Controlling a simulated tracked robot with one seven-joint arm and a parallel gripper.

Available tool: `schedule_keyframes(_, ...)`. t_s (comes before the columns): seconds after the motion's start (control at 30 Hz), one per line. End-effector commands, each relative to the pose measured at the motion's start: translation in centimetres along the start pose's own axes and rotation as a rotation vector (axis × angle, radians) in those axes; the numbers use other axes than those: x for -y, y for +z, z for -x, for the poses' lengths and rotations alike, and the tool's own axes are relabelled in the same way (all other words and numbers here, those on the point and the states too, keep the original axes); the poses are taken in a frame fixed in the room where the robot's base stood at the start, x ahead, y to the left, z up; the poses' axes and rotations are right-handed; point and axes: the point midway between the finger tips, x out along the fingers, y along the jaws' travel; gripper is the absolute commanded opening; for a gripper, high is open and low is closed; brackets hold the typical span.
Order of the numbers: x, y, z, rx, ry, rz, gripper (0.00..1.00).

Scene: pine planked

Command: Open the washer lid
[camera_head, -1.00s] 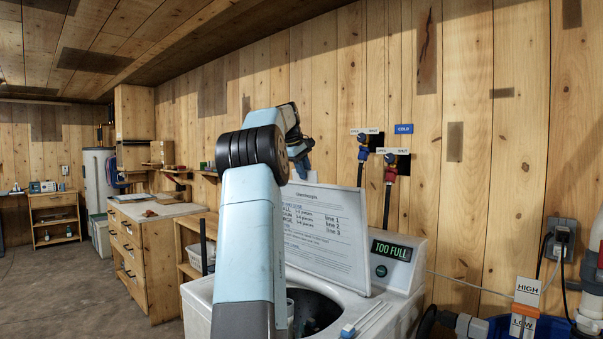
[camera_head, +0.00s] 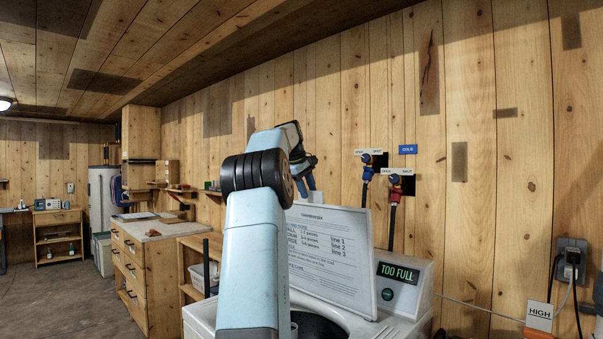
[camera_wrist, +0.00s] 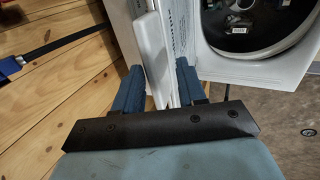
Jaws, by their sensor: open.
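The washer (camera_head: 201,318) stands in front of the wall. Its lid (camera_head: 335,250) is raised and leans back near upright, with printed text on its underside. In the wrist view the lid (camera_wrist: 178,35) is seen nearly edge-on, and the open drum (camera_wrist: 255,25) shows at right. My gripper (camera_head: 306,178) is above the top edge of the lid. In the wrist view my gripper (camera_wrist: 157,78) is open, with the lid's edge between or just beyond its fingers; contact cannot be told. My arm hides part of the washer's front.
The control panel (camera_head: 398,272) reads TOO FULL behind the lid. Water taps with hoses (camera_head: 394,190) are on the plank wall at right of the lid. A wooden workbench (camera_head: 150,262) stands left. The floor (camera_head: 75,305) at left is clear.

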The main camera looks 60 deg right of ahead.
Motion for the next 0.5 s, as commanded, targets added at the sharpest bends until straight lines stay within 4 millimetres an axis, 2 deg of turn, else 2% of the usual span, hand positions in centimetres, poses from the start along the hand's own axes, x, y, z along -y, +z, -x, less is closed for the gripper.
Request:
schedule_keyframes(0.3, -0.1, -0.1, 6.2, -0.002, 0.004, 0.0, 0.4)
schedule_keyframes(0.5, 0.0, -0.1, 9.6, -0.001, 0.002, 0.0, 0.4)
